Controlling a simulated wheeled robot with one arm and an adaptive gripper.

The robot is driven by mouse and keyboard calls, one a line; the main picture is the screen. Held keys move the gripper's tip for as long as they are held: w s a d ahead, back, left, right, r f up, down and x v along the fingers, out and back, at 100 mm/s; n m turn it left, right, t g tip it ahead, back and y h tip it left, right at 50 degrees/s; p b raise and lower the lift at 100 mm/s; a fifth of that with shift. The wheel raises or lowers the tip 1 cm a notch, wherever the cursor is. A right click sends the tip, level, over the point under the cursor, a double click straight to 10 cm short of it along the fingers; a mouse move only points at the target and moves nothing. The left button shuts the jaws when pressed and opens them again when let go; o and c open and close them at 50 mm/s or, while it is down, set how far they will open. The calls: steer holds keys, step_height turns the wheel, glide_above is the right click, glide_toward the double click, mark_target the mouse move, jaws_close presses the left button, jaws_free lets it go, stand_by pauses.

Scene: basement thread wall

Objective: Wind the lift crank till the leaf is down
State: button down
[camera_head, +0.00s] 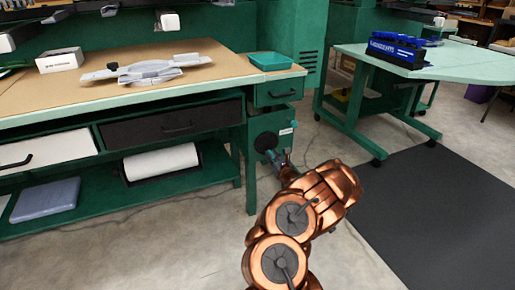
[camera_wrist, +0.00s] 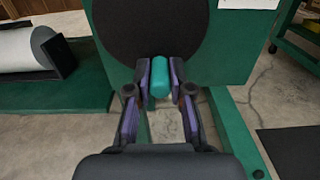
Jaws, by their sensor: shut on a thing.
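The lift crank shows as a round dark disc (camera_wrist: 150,30) with a teal handle (camera_wrist: 160,82) standing out from its lower part in the wrist view. The disc (camera_head: 266,142) also shows in the head view, on a green housing under the right end of the workbench. My gripper (camera_wrist: 160,88) has its purple-padded fingers on both sides of the teal handle and is shut on it. In the head view my gripper (camera_head: 280,160) is small and partly hides the handle. A pale green tabletop (camera_head: 460,62) looks level at the right; I cannot tell whether it is the leaf.
The workbench (camera_head: 215,72) holds a grey fixture (camera_head: 150,70), a white box (camera_head: 60,60) and a teal tray (camera_head: 270,60). A white roll (camera_head: 160,160) lies on its lower shelf. A blue rack (camera_head: 395,50) stands on the pale table. Open floor and a dark mat (camera_head: 430,200) lie at right.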

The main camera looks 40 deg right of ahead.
mark_target(275, 146)
steer(key=d+r, duration=0.2)
steer(key=r, duration=0.1)
steer(key=shift+s+d, duration=0.25)
steer(key=shift+s, duration=0.05)
steer(key=c, duration=1.1)
jaws_free()
steer(key=shift+a+f, duration=0.1)
steer(key=shift+f, duration=0.05)
steer(key=shift+o, duration=0.3)
steer(key=shift+f, duration=0.15)
steer(key=shift+s+d+f+b, duration=0.15)
steer(key=shift+d+f+b, duration=0.1)
steer(key=shift+b, duration=0.15)
steer(key=shift+r, duration=0.1)
